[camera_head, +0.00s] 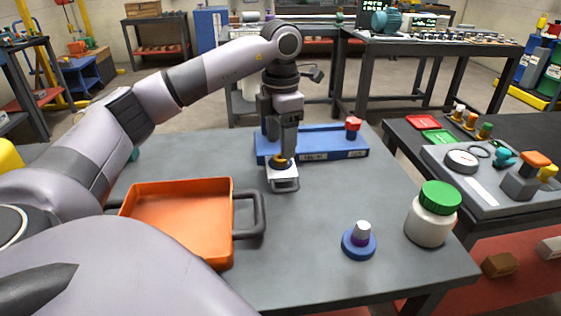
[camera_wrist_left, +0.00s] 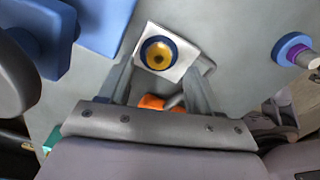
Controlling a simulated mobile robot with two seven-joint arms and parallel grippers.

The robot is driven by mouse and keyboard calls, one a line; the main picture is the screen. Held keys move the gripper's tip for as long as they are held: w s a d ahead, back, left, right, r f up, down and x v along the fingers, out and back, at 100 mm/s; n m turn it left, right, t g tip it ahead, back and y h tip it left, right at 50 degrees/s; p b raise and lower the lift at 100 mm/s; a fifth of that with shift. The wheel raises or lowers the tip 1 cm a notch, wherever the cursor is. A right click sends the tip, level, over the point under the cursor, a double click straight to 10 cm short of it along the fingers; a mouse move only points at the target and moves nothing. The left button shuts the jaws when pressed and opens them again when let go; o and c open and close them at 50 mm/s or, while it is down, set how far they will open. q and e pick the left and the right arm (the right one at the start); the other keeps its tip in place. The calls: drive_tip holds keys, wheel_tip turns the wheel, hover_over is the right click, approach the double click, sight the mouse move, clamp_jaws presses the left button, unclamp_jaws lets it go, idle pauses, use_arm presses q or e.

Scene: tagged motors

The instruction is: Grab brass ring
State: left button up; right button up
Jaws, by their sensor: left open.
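The brass ring (camera_wrist_left: 159,54) shows in the left wrist view as a gold disc with a dark centre. A dark blue round rim surrounds it, on a white square plate (camera_wrist_left: 147,34). In the head view a bit of the brass ring (camera_head: 279,161) shows at the fingertips, above the white block (camera_head: 283,172). My left gripper (camera_head: 284,152) points down over it. In the wrist view the left gripper's fingers (camera_wrist_left: 160,72) are apart, one to each side and short of the ring. I cannot tell whether they touch it. My right gripper is not in view.
An orange tray (camera_head: 233,190) with a dark handle stands left. A blue rack (camera_head: 331,142) with a red-topped piece (camera_head: 353,127) lies behind. A blue-based peg (camera_head: 359,242) and a green-lidded jar (camera_head: 433,214) stand right. The table's middle front is clear.

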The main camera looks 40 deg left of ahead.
sight(280, 160)
use_arm(q)
wheel_tip(280, 160, down, 4)
drive_tip(key=shift+r, duration=0.25)
drive_tip(key=shift+c, duration=0.3)
drive_tip(key=c, duration=1.1)
drive_tip(key=shift+r, duration=0.15)
